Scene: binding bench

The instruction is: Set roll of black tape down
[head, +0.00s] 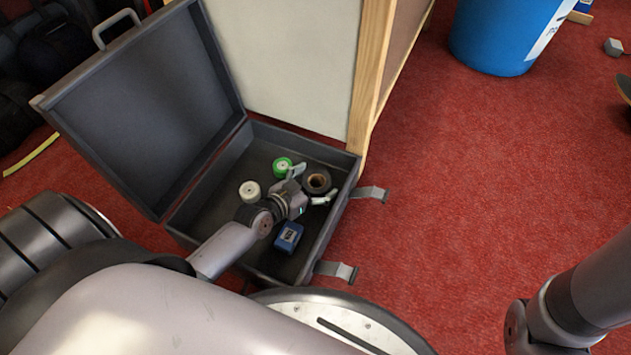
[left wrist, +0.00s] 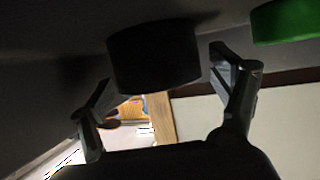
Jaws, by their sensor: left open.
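The roll of black tape (head: 317,180) sits on the floor of the open dark case (head: 225,175), near its right corner, with its brown core facing up. It also shows as a dark cylinder in the left wrist view (left wrist: 153,57). My left gripper (head: 316,186) reaches into the case and is open. Its fingers stand on either side of the roll. In the left wrist view the fingers (left wrist: 163,70) seem slightly apart from it. My right gripper is out of view; only part of that arm shows at the lower right.
Inside the case are a green roll (head: 282,166), a white roll (head: 250,191) and a blue box (head: 288,237). The raised lid (head: 145,105) stands at left. A wood-edged panel (head: 370,80) stands behind the case. A blue bin (head: 505,35) is at back right. Red carpet at right is mostly clear.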

